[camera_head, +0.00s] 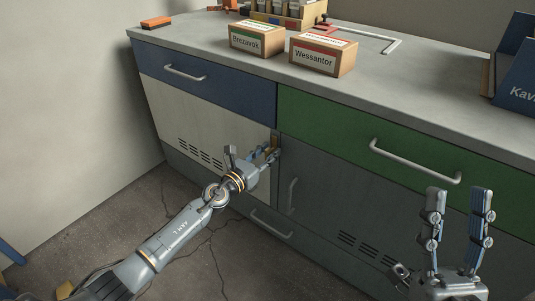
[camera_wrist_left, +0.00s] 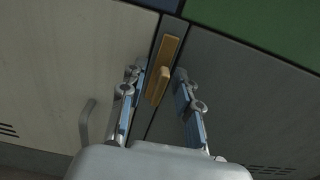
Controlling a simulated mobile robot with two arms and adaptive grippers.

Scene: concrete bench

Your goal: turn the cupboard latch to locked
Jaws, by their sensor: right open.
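The cupboard latch is a yellow-brown bar on a longer plate (camera_wrist_left: 173,47) at the seam between the two cupboard doors. Its raised bar (camera_wrist_left: 158,86) points roughly along the seam in the left wrist view. In the head view the latch (camera_head: 275,139) is partly hidden behind my left gripper (camera_head: 265,154). My left gripper, also in the left wrist view (camera_wrist_left: 159,78), is open, with one finger on each side of the bar and gaps showing. My right gripper (camera_head: 459,194) is open and empty at the lower right, away from the latch.
The pale left door (camera_head: 195,115) and grey right door (camera_head: 325,185) have bar handles. A blue drawer (camera_head: 220,85) and a green drawer (camera_head: 340,125) are above. Boxes (camera_head: 257,39) (camera_head: 323,55), an orange block (camera_head: 156,22) and a blue holder (camera_head: 515,70) stand on the bench.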

